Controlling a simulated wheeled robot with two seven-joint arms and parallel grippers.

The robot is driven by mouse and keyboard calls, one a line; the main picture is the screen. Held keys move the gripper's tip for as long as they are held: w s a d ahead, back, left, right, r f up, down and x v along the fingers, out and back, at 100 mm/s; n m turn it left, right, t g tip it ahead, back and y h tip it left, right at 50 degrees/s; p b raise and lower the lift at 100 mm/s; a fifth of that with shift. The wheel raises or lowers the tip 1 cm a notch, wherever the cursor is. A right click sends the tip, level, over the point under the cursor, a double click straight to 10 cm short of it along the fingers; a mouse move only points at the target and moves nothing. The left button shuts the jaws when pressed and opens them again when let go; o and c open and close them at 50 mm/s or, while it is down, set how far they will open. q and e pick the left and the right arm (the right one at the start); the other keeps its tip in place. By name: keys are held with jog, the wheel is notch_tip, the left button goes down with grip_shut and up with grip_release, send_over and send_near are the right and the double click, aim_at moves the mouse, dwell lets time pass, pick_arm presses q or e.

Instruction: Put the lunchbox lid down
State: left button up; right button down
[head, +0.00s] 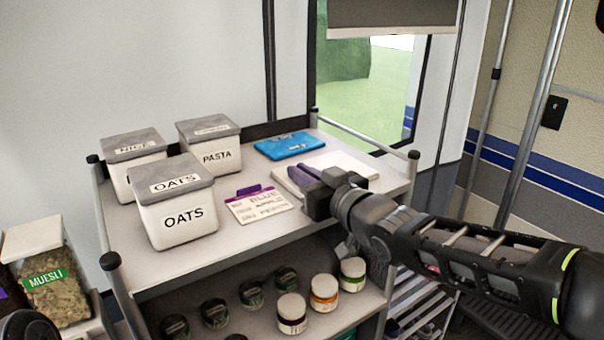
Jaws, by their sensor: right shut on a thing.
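My right gripper (312,188) reaches in from the right, low over the top shelf of the white rack. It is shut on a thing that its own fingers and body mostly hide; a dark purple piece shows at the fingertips. I cannot tell for certain that this is the lunchbox lid. A white flat panel (345,162) lies right behind and under the gripper; whether they touch is unclear. A flat blue item (290,145) with a small pale label lies farther back, apart from the gripper.
White OATS (177,220), PASTA (217,155) and rice (135,165) boxes with grey lids stand at left on the shelf (190,258). A printed card (258,207) lies left of the gripper. Several jars (323,292) fill the lower shelf. Corner posts (412,165) rise at the edges.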

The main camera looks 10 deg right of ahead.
jog(key=shift+f+b, duration=0.2)
jog(key=shift+b, duration=0.15)
jog(key=c, duration=1.5)
grip_release()
jog(key=shift+r, duration=0.1)
jog(key=shift+c, duration=0.2)
jog(key=shift+s+r+p, duration=0.1)
jog(key=shift+r+p, duration=0.1)
jog(key=shift+p, duration=0.15)
jog(key=shift+s+d, duration=0.2)
jog(key=shift+s, duration=0.15)
jog(key=b+v, duration=0.1)
jog(key=v, duration=1)
jog(key=shift+b, duration=0.3)
